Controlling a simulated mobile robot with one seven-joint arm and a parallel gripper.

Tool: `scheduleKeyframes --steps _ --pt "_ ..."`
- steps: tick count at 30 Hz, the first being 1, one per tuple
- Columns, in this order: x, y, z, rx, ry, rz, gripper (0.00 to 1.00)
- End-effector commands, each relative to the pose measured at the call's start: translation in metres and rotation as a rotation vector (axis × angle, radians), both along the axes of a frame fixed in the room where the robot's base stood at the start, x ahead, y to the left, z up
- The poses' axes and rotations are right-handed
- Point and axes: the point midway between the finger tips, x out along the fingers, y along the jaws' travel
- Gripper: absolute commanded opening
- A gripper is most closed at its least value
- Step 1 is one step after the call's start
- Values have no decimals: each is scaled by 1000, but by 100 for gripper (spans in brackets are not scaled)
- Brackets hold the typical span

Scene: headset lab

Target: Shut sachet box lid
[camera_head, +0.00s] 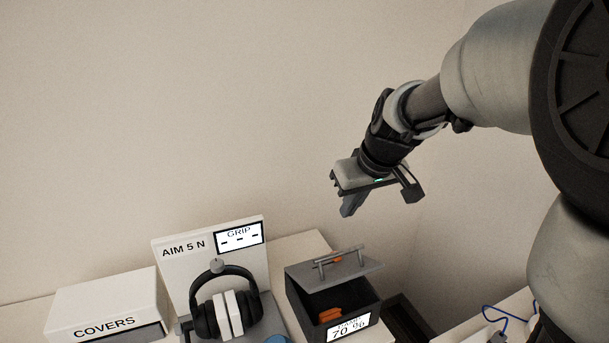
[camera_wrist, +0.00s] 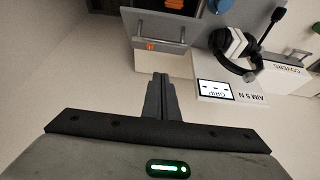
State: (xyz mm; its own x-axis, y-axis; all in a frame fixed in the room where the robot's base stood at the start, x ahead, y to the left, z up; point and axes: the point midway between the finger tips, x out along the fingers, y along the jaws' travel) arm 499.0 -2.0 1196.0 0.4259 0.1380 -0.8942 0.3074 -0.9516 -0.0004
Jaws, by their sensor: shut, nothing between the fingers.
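The sachet box (camera_head: 308,306) is dark, with an orange sachet (camera_head: 328,314) visible through its open front. Its grey lid (camera_head: 355,272) stands partly raised and tilted above the box, with a bar handle (camera_head: 340,257) and a small orange mark on top. The lid also shows in the wrist view (camera_wrist: 195,28), beyond my fingertips. My gripper (camera_head: 349,208) is shut and empty, in the air above the box and apart from the lid. Its closed fingers also show in the wrist view (camera_wrist: 160,78).
A headset (camera_head: 228,312) hangs at a white "AIM 5 N" panel (camera_head: 182,266) left of the box. A white COVERS box (camera_head: 105,300) stands farther left. A blue object (camera_head: 277,339) lies near the headset. A blue cable (camera_head: 492,307) lies at the right. The air around my gripper is clear.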

Motion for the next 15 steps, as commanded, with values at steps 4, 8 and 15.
scheduleKeyframes --steps 4,8,15 --pt "6 3 -15 3 5 1 0" --pt "16 7 -39 3 7 3 0" --pt "38 15 -85 2 5 4 0"
